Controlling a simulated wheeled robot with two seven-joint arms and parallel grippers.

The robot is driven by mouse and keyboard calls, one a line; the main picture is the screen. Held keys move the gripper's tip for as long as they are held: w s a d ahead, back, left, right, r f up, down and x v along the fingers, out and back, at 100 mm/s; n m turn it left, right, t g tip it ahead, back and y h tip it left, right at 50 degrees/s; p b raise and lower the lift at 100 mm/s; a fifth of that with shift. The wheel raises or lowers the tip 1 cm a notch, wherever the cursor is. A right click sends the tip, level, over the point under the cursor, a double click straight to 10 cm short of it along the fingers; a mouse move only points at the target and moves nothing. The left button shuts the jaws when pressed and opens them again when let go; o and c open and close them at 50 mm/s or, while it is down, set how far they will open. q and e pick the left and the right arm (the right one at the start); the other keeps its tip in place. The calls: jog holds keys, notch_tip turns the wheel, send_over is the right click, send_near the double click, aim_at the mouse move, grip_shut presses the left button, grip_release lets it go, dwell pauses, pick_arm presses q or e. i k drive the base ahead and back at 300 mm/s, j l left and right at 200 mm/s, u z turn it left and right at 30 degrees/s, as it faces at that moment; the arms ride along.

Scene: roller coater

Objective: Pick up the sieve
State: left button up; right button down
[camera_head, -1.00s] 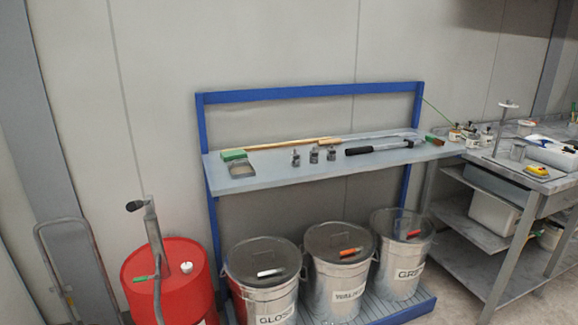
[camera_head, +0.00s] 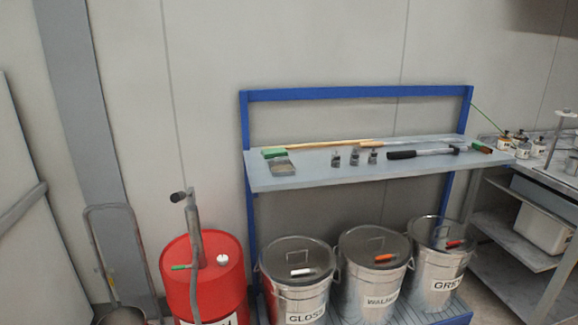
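I cannot pick out a sieve for certain in the head view. A small grey rectangular pan-like item (camera_head: 283,167) lies at the left end of the blue-framed shelf (camera_head: 330,174), in front of a green block (camera_head: 273,152); I cannot tell what it is. A round, dark-rimmed item (camera_head: 106,318) is partly cut off at the bottom left edge; it is too little visible to name. Neither of my grippers shows in this view.
A red drum (camera_head: 205,283) with a pump stands left of the shelf, and a hand truck (camera_head: 122,255) is left of it. Lidded metal bins (camera_head: 298,282) stand under the shelf. A workbench (camera_head: 555,180) is at the right. A grey panel (camera_head: 25,240) stands far left.

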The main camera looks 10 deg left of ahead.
aim_at(279, 168)
jog(key=i+l+u, duration=0.25)
jog(key=i+l, duration=0.15)
jog(key=l, duration=0.15)
jog(key=i+l+u, duration=0.15)
jog(key=l, duration=0.2)
jog(key=i+l+u, duration=0.1)
jog(key=i+l, duration=0.15)
jog(key=i+l+u, duration=0.15)
jog(key=l, duration=0.25)
jog(key=i+l+u, duration=0.1)
jog(key=l, duration=0.25)
